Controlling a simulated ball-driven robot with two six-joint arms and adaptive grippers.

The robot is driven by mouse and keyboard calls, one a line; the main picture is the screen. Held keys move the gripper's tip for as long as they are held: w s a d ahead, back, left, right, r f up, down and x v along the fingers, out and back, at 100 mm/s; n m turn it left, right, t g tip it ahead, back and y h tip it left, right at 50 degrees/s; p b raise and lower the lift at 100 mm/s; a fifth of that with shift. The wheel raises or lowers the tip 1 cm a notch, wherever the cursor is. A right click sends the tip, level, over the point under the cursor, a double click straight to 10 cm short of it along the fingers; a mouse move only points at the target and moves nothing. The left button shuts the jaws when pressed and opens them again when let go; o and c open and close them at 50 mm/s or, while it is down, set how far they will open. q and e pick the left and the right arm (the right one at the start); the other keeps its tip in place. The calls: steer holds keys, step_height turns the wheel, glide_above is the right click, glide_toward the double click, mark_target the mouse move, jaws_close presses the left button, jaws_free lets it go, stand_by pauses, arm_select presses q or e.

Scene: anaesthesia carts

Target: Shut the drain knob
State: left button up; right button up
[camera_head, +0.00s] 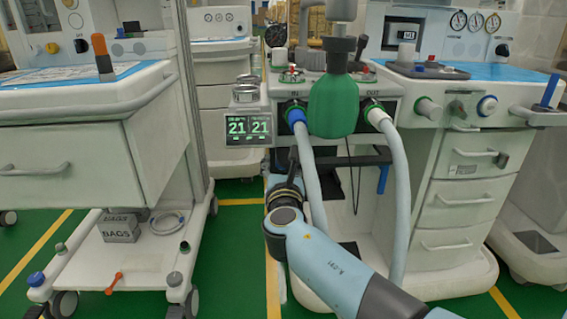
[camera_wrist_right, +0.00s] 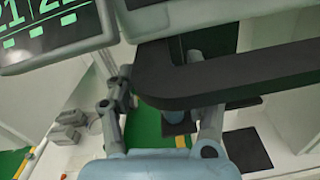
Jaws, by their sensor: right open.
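I cannot pick out the drain knob for certain. A small blue part (camera_wrist_right: 173,115) shows below a dark bar in the right wrist view, partly covered by it. My right gripper (camera_head: 293,160) is in front of the middle cart, below the display and beside the grey hose. The gripper holds nothing that I can see. Whether a finger touches the bar is unclear. My left gripper is not in view.
The display (camera_head: 248,130) reading 21 and 21 is just above my right gripper. Grey hoses (camera_head: 400,200) hang from the IN and OUT ports, with a green bag (camera_head: 334,105) between them. A drawer cart (camera_head: 75,155) stands left. Green floor is free between the carts.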

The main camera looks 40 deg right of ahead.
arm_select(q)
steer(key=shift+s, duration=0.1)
arm_select(e)
steer(key=shift+c, duration=0.2)
jaws_close()
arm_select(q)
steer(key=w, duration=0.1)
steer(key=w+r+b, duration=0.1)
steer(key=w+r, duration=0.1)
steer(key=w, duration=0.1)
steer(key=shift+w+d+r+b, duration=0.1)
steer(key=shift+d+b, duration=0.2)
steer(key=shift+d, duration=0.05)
arm_select(e)
steer(key=m, duration=0.3)
steer(key=shift+o, duration=0.2)
jaws_free()
steer(key=v, duration=0.7)
steer(key=shift+s, duration=0.25)
